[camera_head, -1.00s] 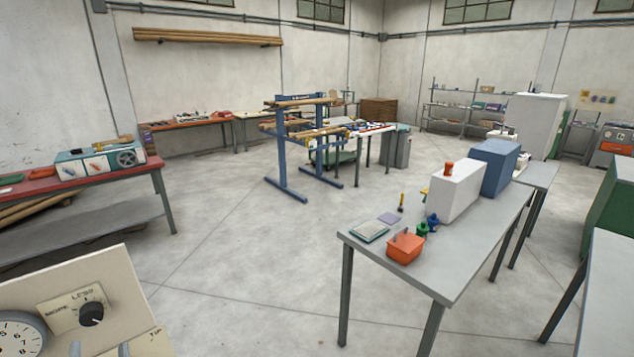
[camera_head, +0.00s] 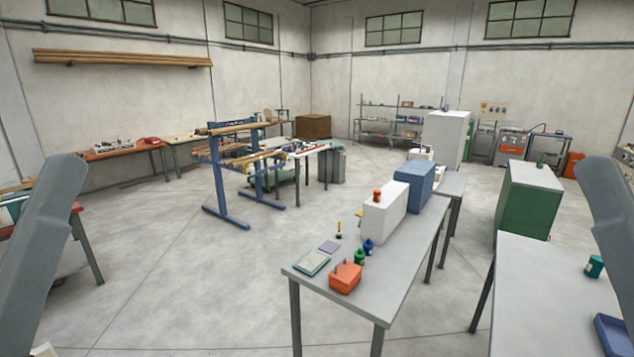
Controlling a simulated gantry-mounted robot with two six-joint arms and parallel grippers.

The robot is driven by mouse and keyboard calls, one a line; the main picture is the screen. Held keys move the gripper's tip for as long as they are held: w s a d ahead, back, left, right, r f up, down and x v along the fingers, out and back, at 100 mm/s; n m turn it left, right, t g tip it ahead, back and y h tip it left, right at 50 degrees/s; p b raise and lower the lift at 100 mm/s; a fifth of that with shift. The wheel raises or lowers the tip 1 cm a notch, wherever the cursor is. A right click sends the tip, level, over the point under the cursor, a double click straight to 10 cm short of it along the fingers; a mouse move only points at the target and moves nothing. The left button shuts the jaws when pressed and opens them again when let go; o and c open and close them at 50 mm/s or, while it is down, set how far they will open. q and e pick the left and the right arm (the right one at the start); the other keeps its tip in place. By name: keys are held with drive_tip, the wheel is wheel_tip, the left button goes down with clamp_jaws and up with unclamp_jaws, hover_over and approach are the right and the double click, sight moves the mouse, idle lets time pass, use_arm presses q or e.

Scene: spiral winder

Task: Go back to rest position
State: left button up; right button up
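Two grey arm links of mine stand upright at the left and right edges of the head view. The grippers at their ends are outside the picture, so I cannot see whether they hold anything. The spiral winder's panel with its dial and knob is not in view now.
A grey table (camera_head: 385,290) in front carries an orange box (camera_head: 345,279), a white box (camera_head: 384,215) and a blue box (camera_head: 415,184). A blue rack (camera_head: 224,186) holds wooden rolls. A green cabinet (camera_head: 528,200) stands right. Open floor (camera_head: 190,290) lies at centre left.

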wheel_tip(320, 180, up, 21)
drive_tip(key=p, duration=1.7)
